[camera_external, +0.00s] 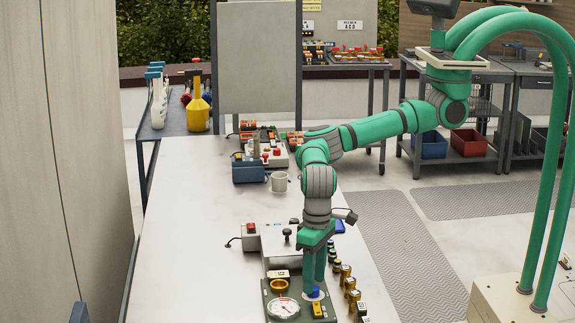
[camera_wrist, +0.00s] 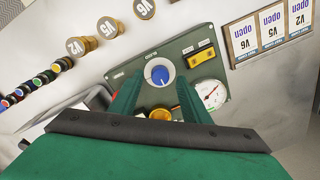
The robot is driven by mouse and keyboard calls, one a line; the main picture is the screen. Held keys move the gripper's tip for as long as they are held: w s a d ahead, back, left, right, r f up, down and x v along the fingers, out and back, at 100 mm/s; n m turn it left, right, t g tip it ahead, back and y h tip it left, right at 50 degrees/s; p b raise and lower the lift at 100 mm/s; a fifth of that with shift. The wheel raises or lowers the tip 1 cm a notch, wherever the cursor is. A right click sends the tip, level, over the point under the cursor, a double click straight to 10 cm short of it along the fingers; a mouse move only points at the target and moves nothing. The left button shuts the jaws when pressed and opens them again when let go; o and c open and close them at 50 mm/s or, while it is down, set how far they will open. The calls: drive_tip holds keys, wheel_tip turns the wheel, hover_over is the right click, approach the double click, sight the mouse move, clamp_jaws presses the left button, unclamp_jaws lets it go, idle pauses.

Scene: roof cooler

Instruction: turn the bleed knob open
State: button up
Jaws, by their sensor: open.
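The bleed knob (camera_wrist: 160,75) is a blue knob with a pale pointer line on a white round dial, set on a dark green panel (camera_wrist: 125,72). In the external view the blue knob (camera_external: 315,292) shows just below my fingers. My gripper (camera_wrist: 158,82) is open, with one green finger to each side of the dial. In the external view my gripper (camera_external: 314,285) points down over the panel. A gap shows between the fingers and the knob in the wrist view; whether they touch it on the far side I cannot tell.
A pressure gauge (camera_wrist: 209,93), a yellow switch block (camera_wrist: 201,58) and an orange-yellow knob (camera_wrist: 159,115) sit close by on the panel. A grey box with a black lever (camera_external: 286,236) stands behind. The table's left side is clear.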

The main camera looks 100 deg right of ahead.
drive_tip(key=shift+f, duration=0.95)
drive_tip(key=c, duration=1)
drive_tip(key=shift+c, duration=0.2)
